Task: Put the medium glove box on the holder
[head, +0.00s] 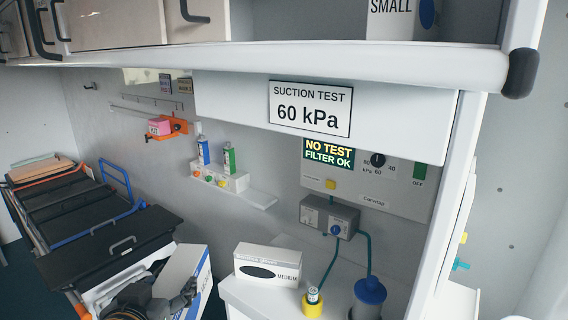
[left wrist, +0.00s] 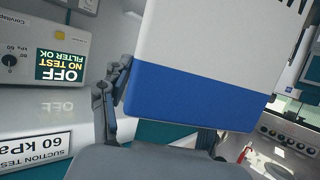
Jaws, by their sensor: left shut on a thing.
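A white glove box marked MEDIUM, with a dark oval on its front (head: 268,265), stands upright on the white counter at the lower middle of the head view. My left gripper (head: 184,293) is at the bottom, left of that box and apart from it. It is shut on a white box with a blue band (head: 190,270), held tilted. In the left wrist view this held box (left wrist: 205,90) fills the middle, between the fingers of my left gripper (left wrist: 165,118). Its label is not readable. I cannot make out the holder for certain. My right gripper is not in view.
A box marked SMALL (head: 402,18) sits on the upper shelf. A suction panel (head: 375,185), tubing and a blue-lidded jar (head: 369,291) are at the right. A black stretcher (head: 100,245) lies at the left. A small wall shelf (head: 245,197) holds bottles at its left end.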

